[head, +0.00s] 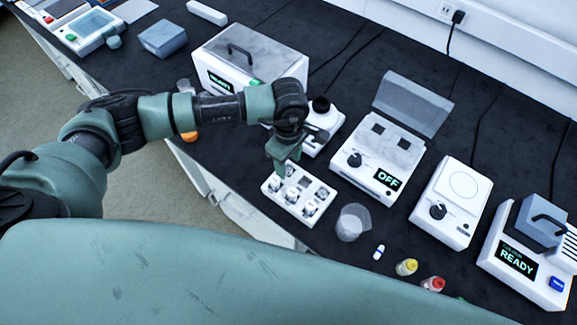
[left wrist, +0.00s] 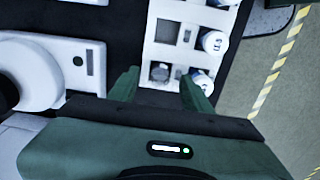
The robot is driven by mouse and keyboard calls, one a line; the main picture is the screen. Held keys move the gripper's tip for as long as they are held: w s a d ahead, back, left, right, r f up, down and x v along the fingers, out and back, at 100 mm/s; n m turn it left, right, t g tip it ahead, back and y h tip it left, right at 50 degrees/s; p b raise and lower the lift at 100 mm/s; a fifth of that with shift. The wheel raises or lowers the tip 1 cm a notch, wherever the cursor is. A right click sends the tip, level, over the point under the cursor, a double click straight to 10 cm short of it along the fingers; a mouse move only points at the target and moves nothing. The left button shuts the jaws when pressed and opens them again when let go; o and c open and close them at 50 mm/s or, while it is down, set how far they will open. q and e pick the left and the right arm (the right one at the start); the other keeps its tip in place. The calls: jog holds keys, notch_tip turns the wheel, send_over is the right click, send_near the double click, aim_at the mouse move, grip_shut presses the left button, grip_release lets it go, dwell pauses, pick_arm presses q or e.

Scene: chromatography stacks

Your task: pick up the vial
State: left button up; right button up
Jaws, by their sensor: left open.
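A white rack (head: 283,206) stands on the black bench with several small vials in its square wells. One vial (head: 310,208) sits at the rack's front right. In the left wrist view the rack (left wrist: 165,32) shows vials with pale tops, one of them (left wrist: 213,41) in the right column. A dark-topped piece (left wrist: 160,72) sits in a well between my fingers. My left gripper (head: 282,168) is open over the rack's back-left end; its two fingers (left wrist: 160,92) point at that end, and nothing is held. Contact cannot be told. My right gripper is not in view.
A white device with a dark knob (head: 321,118) stands close behind the gripper. A beaker (head: 352,222) is right of the rack. Capped bottles, yellow (head: 406,267) and red (head: 432,284), stand near the front edge. The OFF device (head: 380,160) is at right.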

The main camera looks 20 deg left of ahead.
pick_arm(q)
jog(key=shift+f, duration=0.1)
jog(key=shift+c, duration=0.3)
grip_shut()
